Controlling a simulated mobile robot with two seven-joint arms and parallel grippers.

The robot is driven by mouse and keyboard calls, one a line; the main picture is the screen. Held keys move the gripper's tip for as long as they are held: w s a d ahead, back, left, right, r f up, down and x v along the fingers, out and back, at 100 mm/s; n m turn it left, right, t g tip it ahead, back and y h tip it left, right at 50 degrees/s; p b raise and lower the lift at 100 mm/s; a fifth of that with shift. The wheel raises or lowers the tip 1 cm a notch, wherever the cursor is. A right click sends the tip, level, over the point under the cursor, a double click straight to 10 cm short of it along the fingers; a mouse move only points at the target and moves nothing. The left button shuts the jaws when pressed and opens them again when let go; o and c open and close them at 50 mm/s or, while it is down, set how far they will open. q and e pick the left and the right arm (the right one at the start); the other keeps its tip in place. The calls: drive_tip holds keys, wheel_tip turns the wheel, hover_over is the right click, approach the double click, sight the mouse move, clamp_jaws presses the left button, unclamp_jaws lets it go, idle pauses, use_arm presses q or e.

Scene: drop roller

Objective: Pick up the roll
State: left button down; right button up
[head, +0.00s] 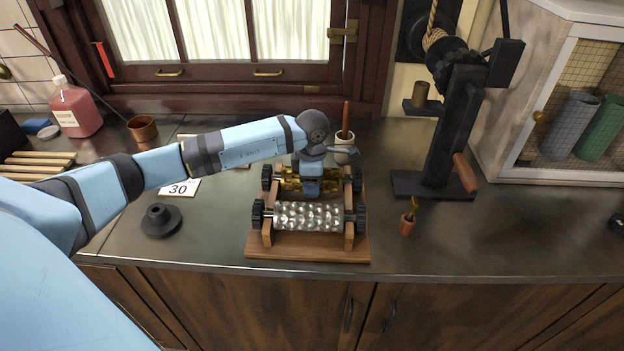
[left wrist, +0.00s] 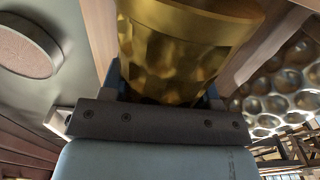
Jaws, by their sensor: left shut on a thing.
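A gold roll (head: 291,177) with a dimpled surface lies in the back part of a wooden stand (head: 258,252). My left gripper (head: 309,188) comes down on it from above and covers its middle. In the left wrist view the gold roll (left wrist: 185,45) sits between the fingers of my left gripper (left wrist: 163,92), which is shut on it. A silver dimpled roll (head: 309,217) lies in the front of the same stand, parallel to the gold one. It shows partly in the left wrist view (left wrist: 288,85). My right gripper is not in view.
A black press with a handle (head: 452,135) stands right of the stand. A small brush-like tool (head: 408,222) lies near it. A dark round piece (head: 161,220) and a card marked 30 (head: 180,188) lie left. A cup (head: 344,150) stands behind. The right counter is mostly clear.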

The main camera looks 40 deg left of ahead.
use_arm(q)
wheel_tip(320, 180, up, 20)
drive_tip(key=shift+b, duration=0.3)
idle(0.4)
idle(0.8)
